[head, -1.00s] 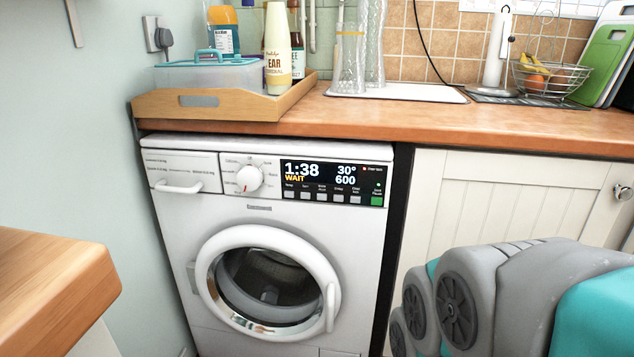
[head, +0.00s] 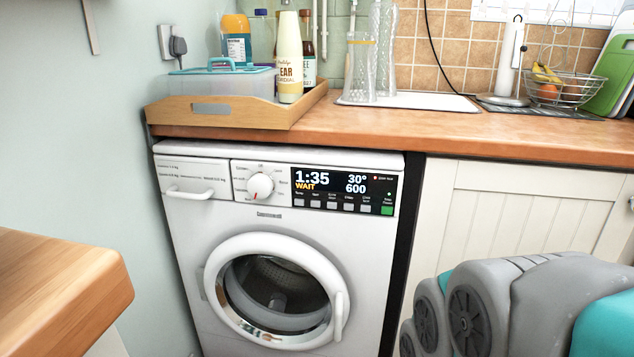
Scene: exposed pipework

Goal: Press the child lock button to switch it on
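A white washing machine (head: 290,220) stands under the worktop. Its dark control panel (head: 345,191) reads 1:35, WAIT, 30° and 600. A row of several small grey buttons runs below the display. The rightmost grey button (head: 364,208) has a tiny label that seems to read child lock, but it is too small to be sure. A green button (head: 387,210) is at the panel's right end. A small red light (head: 375,178) glows at the upper right of the panel. The round door is shut. My gripper is not in view; only my grey and teal arm shows at lower right.
A wooden tray (head: 212,124) with a plastic box and bottles stands on the worktop (head: 440,127) above the machine. A wooden counter corner (head: 75,285) juts in at left. A cream cupboard (head: 510,205) is at right. The space before the machine looks clear.

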